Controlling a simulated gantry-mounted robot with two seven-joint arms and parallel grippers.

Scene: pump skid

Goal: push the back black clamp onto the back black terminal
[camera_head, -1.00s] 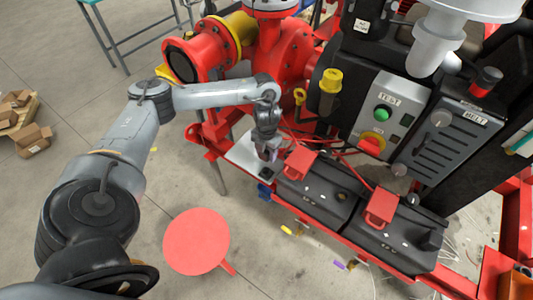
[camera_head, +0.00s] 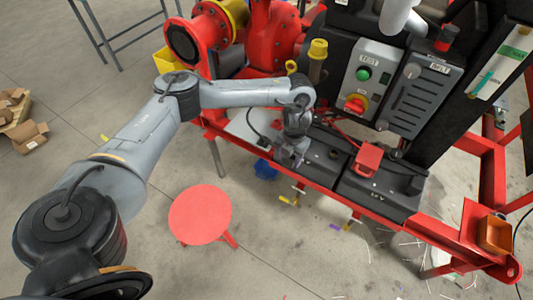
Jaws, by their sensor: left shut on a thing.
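Two black batteries, the left one (camera_head: 326,160) and the right one (camera_head: 382,190), sit side by side on the red skid's front shelf. My left gripper (camera_head: 290,160) is over the left end of the left battery, pointing down. It is shut on a small dark thing that I take to be the back black clamp, mostly hidden by the fingers. A thin black cable (camera_head: 252,124) loops near the gripper. The back black terminal is hidden or too small to make out, so I cannot tell whether clamp and terminal touch.
A red cover (camera_head: 368,158) stands on the right battery. Behind are the grey switch panel (camera_head: 365,78), the yellow-capped filler (camera_head: 318,52) and the red pump (camera_head: 265,35). A red round stool (camera_head: 200,212) stands in front at left. An orange bin (camera_head: 495,236) is at far right.

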